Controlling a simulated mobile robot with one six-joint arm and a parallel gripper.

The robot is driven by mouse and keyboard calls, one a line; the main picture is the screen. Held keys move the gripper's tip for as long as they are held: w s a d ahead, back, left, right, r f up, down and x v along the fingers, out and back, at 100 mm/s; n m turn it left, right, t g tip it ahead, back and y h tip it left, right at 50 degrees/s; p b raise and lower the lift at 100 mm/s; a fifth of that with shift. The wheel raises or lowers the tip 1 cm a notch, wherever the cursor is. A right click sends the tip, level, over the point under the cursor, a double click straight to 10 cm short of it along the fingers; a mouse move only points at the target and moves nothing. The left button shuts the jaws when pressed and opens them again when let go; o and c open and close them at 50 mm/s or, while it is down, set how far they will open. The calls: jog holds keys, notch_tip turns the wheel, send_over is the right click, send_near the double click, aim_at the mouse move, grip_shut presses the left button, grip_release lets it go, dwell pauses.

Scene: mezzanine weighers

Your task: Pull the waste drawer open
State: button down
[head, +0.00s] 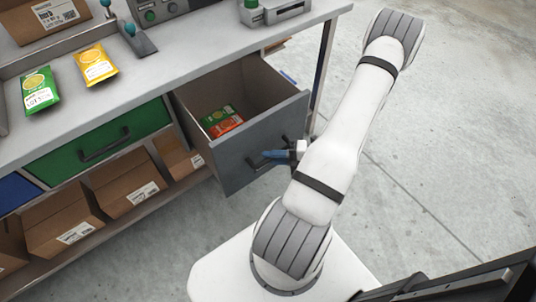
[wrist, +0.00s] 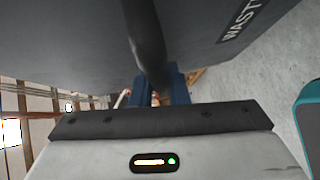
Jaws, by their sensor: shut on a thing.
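The waste drawer (head: 255,150) is grey and stands pulled out from under the bench in the head view. Its inside shows, with a green packet (head: 219,117) and an orange-red packet (head: 227,128) lying in it. In the wrist view, the drawer front (wrist: 215,35) carries lettering that begins "WAST". My gripper (head: 275,155) is at the drawer front, its blue fingers shut on the dark bar handle (wrist: 146,40). The fingers also show in the wrist view, on both sides of the handle; their tips are partly hidden by it.
A closed green drawer (head: 95,146) is left of the waste drawer. Cardboard boxes (head: 128,185) fill the shelf below. The bench top (head: 150,75) holds a green pouch (head: 39,90), a yellow pouch (head: 96,65) and devices. Concrete floor (head: 450,120) is clear to the right.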

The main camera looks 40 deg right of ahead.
jog(key=shift+w+d, duration=0.1)
jog(key=shift+d, duration=0.15)
jog(key=c, duration=1.6)
grip_release()
jog(key=shift+o, duration=1)
jog(key=shift+a, duration=0.1)
jog(key=v, duration=0.8)
jog(key=shift+a, duration=0.1)
